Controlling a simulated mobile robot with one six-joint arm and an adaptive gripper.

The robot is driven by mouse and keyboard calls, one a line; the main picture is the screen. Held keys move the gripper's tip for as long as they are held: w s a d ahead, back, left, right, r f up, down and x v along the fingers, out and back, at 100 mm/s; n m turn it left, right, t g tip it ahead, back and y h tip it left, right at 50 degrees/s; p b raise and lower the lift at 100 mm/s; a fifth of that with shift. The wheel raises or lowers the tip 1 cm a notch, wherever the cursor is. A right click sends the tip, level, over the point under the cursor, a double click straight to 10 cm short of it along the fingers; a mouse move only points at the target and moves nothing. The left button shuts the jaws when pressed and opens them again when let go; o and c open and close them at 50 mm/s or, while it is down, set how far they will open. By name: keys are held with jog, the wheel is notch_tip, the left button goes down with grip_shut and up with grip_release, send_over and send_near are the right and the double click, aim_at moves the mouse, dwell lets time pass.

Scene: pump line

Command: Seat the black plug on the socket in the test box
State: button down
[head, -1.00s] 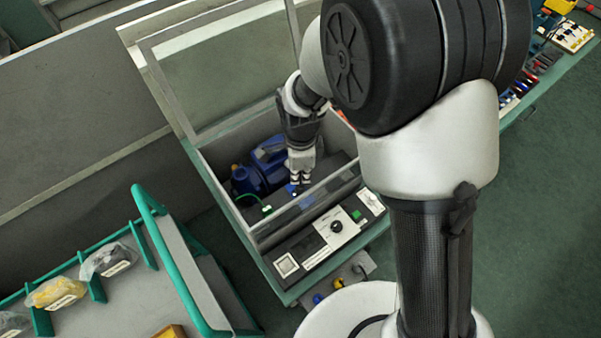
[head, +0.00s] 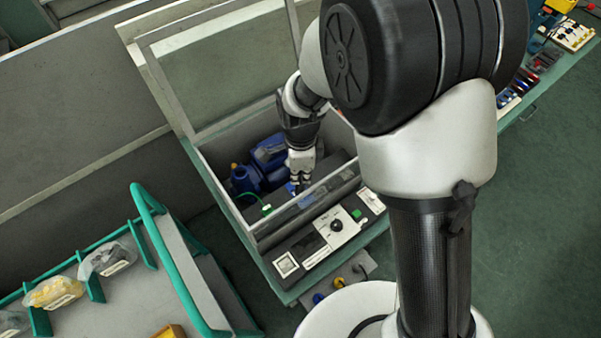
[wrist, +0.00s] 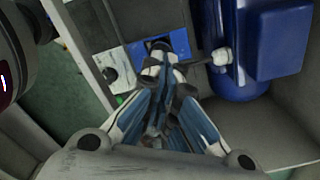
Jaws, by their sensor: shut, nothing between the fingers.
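The open test box (head: 222,190) holds a blue pump (head: 246,180), which fills the right of the wrist view (wrist: 275,45). The socket is on a blue plate (wrist: 137,50) in the wrist view. The black plug (wrist: 158,44) appears as a dark shape at that plate, just beyond my fingertips; I cannot tell whether it is fully seated. A dark lead (wrist: 195,62) runs from the pump's white fitting toward it. My gripper (wrist: 160,68) is shut and empty, its tips close to the plug. In the head view my gripper (head: 299,184) reaches down into the box.
The box's raised clear lid (head: 225,75) stands behind my arm. A control panel with a dial (head: 336,226) and a green button (head: 356,214) lies along the box front. A green-railed cart (head: 165,250) with bagged parts stands at left.

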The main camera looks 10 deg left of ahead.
aim_at(301, 186)
jog(key=shift+f+b, duration=1.2)
jog(key=shift+f, duration=0.6)
jog(key=shift+r, duration=0.2)
jog(key=shift+r+p, duration=2.8)
jog(key=shift+r, duration=0.85)
